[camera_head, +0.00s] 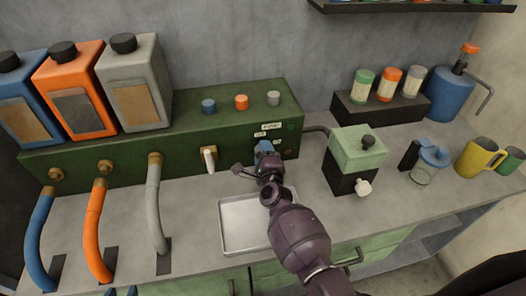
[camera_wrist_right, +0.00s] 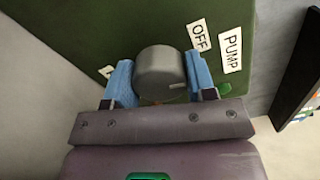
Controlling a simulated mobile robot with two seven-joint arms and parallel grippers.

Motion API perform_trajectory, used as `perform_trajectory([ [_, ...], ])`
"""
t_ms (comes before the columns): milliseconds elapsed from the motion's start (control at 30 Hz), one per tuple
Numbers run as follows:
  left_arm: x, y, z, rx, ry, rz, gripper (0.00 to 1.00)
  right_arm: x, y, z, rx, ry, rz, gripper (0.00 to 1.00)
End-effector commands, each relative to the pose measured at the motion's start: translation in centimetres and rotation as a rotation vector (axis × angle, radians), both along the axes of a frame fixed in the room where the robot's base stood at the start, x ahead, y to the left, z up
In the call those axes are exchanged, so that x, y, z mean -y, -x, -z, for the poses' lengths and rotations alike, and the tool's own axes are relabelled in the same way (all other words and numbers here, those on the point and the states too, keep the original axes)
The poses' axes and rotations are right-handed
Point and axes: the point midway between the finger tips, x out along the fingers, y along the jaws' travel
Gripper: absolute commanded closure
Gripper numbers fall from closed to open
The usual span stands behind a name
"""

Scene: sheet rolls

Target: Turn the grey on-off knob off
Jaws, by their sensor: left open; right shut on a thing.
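The grey knob (camera_wrist_right: 160,72) is on the front of the green box (camera_head: 190,140), and a short pale mark on it points to the right in the right wrist view. The labels OFF (camera_wrist_right: 199,36) and PUMP (camera_wrist_right: 231,48) are beside it. My right gripper (camera_wrist_right: 160,82) has a blue finger on each side of the knob and is shut on it. In the head view this right gripper (camera_head: 267,147) covers the knob. My left gripper (camera_head: 121,291) shows only its blue fingertips at the bottom edge, apart and empty, away from the box.
A metal tray (camera_head: 232,245) lies on the counter below my right arm. Blue, orange and grey hoses (camera_head: 155,205) run down from the box at left. A green and black dispenser (camera_head: 352,160) stands to the right. Mugs (camera_head: 478,157) are farther right.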

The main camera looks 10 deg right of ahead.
Motion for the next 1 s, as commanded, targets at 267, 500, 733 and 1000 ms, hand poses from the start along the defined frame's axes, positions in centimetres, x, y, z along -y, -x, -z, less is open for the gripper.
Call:
perform_trajectory([
  [267,0.02,-0.14,-0.47,0.003,0.0,0.0,0.57,0.01,-0.02,-0.09,0.001,0.125,0.0,0.73],
  [500,-0.02,0.04,-0.34,-0.002,0.0,0.0,0.57,-0.01,-0.02,-0.04,0.0,0.166,0.0,0.73],
  [733,-0.09,0.49,-0.1,-0.01,-0.001,-0.003,0.57,0.0,-0.02,-0.03,0.0,0.172,0.0,0.73],
  [1000,-0.09,0.52,-0.09,-0.011,0.0,-0.004,0.57,0.0,-0.01,-0.03,0.0,0.171,0.0,0.34],
])
